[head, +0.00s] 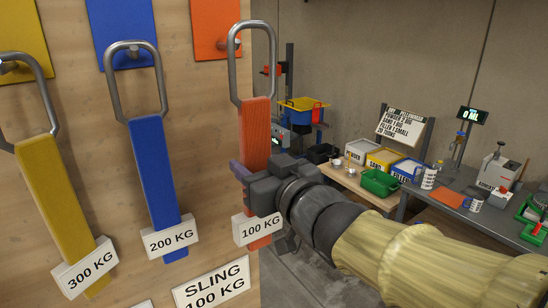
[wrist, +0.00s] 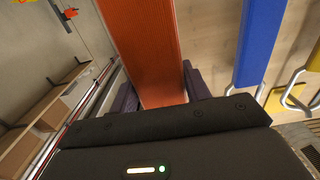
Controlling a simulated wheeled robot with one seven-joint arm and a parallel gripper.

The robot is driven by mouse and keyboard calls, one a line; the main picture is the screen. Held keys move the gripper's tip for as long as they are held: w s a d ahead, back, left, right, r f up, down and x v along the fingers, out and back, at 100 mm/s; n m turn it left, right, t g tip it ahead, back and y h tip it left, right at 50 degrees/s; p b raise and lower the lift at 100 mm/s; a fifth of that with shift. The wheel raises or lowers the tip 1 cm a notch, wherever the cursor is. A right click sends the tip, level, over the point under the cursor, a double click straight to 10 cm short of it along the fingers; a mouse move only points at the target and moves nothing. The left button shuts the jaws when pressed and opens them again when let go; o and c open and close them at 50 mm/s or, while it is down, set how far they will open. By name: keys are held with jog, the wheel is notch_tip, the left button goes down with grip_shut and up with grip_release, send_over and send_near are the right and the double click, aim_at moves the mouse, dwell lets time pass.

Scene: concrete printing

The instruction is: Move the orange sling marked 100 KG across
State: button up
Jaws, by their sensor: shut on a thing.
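The orange sling (head: 257,130) with its metal loop (head: 231,65) and white 100 KG tag (head: 259,230) is upright in front of the right edge of the board. My gripper (head: 247,172) is shut on its strap above the tag. In the wrist view the orange strap (wrist: 145,45) runs between the two dark fingers (wrist: 160,92). An orange panel with a peg (head: 222,44) is behind; the loop appears to the right of the peg and off it. The blue 200 KG sling (head: 155,170) and yellow 300 KG sling (head: 52,195) hang to the left.
The wooden board (head: 195,130) fills the left side, with a SLING 100 KG sign (head: 213,284) low down. A bench with a green bin (head: 380,182), boxes and a scale stands at the back right. A blue and yellow container (head: 303,108) is behind the board's edge.

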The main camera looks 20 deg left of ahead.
aim_at(259, 168)
jog(key=shift+p+v, duration=1)
jog(key=shift+v, duration=2.05)
jog(key=w+d+f+b, duration=0.3)
jog(key=w+d+f, duration=0.2)
jog(key=f, duration=0.1)
jog(key=shift+d+f, duration=0.25)
jog(key=shift+d, duration=0.15)
jog(key=shift+w, duration=0.15)
